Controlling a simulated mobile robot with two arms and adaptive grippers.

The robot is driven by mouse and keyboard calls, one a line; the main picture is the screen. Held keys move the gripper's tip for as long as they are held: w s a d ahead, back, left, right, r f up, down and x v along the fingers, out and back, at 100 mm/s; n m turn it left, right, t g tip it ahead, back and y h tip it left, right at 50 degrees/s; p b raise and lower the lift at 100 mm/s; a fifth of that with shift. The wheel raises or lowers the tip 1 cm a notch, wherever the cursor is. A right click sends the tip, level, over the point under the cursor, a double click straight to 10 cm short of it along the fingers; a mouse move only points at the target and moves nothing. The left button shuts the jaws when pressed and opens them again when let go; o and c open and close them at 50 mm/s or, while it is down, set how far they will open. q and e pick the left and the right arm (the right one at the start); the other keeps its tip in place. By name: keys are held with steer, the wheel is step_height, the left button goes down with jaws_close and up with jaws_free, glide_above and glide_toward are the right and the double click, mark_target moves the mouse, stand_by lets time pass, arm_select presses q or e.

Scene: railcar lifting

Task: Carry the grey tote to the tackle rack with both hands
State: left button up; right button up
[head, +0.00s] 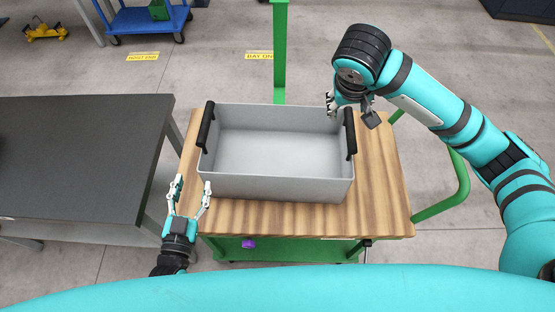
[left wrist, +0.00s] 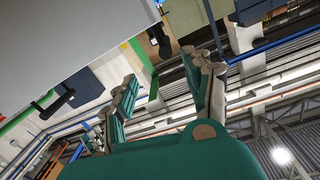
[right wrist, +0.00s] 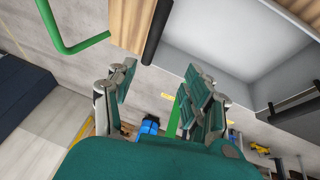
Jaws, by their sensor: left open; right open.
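The grey tote (head: 275,188) is empty and sits upright on a wooden-topped green cart (head: 385,205). It has a black handle at its left end (head: 206,125) and another at its right end (head: 350,132). My left gripper (head: 190,193) is open, just off the tote's front left corner and apart from the left handle. My right gripper (head: 332,104) is open near the back right corner, close to the right handle; I cannot tell whether it touches. The tote also shows in the right wrist view (right wrist: 215,45). I cannot make out a tackle rack.
A dark-topped table (head: 75,150) stands left of the cart with a narrow gap between. A green post (head: 280,50) rises behind the tote. A blue trolley (head: 145,22) and a yellow jack (head: 45,32) stand farther back. Open floor lies behind and to the right.

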arm_select(q)
steer(key=shift+s+a+r+t, duration=0.15)
steer(key=shift+a+r+t, duration=0.05)
steer(key=shift+a+t, duration=0.1)
arm_select(e)
steer(key=shift+w+d+r+m, duration=0.3)
steer(key=shift+d+r, duration=0.15)
steer(key=shift+r, duration=0.15)
arm_select(q)
glide_toward(204, 130)
arm_select(e)
glide_toward(350, 122)
arm_select(q)
steer(key=w, duration=0.3)
steer(key=w+f, duration=0.1)
steer(key=w, duration=0.3)
steer(key=w+d, duration=0.1)
steer(key=w, duration=0.2)
steer(key=shift+w+f, duration=0.15)
steer(key=shift+w, duration=0.25)
arm_select(e)
steer(key=x, duration=1.1)
steer(key=shift+w+f, duration=0.15)
steer(key=shift+f, duration=0.1)
arm_select(q)
jaws_close()
arm_select(e)
jaws_close()
steer(key=shift+d, duration=0.1)
